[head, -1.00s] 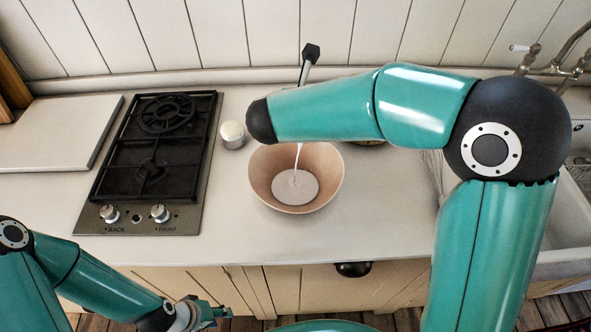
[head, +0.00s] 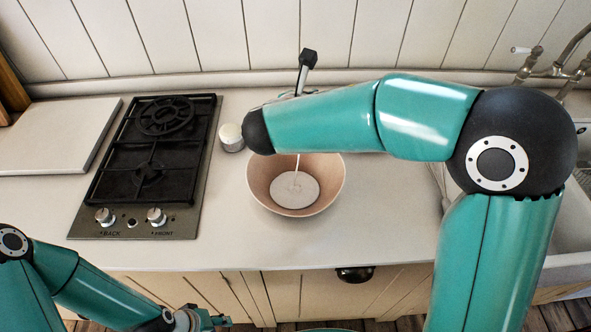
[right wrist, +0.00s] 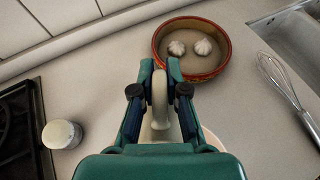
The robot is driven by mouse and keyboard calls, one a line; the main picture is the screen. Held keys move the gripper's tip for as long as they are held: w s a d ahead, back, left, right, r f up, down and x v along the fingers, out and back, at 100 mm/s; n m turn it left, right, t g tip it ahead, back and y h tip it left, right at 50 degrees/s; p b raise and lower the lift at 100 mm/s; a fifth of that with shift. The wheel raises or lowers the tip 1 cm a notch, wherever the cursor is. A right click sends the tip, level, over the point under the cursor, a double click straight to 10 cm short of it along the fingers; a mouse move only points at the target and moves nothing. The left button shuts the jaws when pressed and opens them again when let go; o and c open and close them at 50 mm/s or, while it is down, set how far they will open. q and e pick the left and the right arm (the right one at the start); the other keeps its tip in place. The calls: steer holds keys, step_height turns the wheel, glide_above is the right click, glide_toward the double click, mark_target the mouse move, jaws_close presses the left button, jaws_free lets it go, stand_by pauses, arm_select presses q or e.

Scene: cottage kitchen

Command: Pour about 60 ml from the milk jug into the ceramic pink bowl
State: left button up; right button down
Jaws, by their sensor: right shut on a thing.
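The pink bowl (head: 262,190) stands on the counter in the head view, with a pool of white milk (head: 294,189) inside. A thin stream of milk falls into it from behind my right forearm. The milk jug's pale handle (right wrist: 159,97) shows in the right wrist view, with my right gripper (right wrist: 160,80) shut on it; my gripper hides most of the jug. In the head view my right arm hides the jug and that gripper. My left gripper (head: 208,320) is low at the bottom edge, away from the bowl; its finger opening is unclear.
A black gas hob (head: 150,150) lies left of the bowl, with a small white-topped jar (head: 231,137) between. Beyond my right gripper is a red-brown dish (right wrist: 205,64) with two garlic bulbs. A whisk (right wrist: 285,85) lies to its right. The counter front is clear.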

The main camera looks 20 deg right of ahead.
steer(key=shift+s+a+f+t+h+b, duration=0.1)
steer(key=shift+s+a+t+h+b, duration=0.25)
steer(key=shift+b, duration=1)
steer(key=shift+s+a+r+t+b, duration=0.2)
steer(key=shift+s+t+b, duration=0.05)
steer(key=shift+b, duration=0.3)
steer(key=shift+d+r+p, duration=0.1)
steer(key=shift+r+p, duration=0.05)
steer(key=shift+p, duration=0.15)
steer(key=w+d+r+g+y+p, duration=0.1)
steer(key=g+p, duration=0.1)
steer(key=p, duration=0.5)
steer(key=shift+w+d+r+p, duration=0.25)
steer(key=shift+w+p, duration=0.1)
steer(key=shift+p, duration=0.05)
steer(key=f+g+y+p, duration=0.1)
steer(key=p, duration=0.1)
steer(key=shift+w+d+f+p, duration=0.15)
steer(key=shift+p, duration=0.25)
steer(key=shift+f+y, duration=0.1)
steer(key=shift+y, duration=0.15)
steer(key=shift+w+d+r+g, duration=0.15)
steer(key=shift+w+r+g, duration=0.15)
steer(key=shift+g, duration=0.1)
steer(key=shift+w+d+f+g+y, duration=0.1)
steer(key=shift+w+d+g+y, duration=0.1)
steer(key=shift+g+y, duration=0.25)
steer(key=shift+w+d+g+y, duration=0.1)
steer(key=shift+d+g+y, duration=0.05)
steer(key=shift+g+y, duration=0.25)
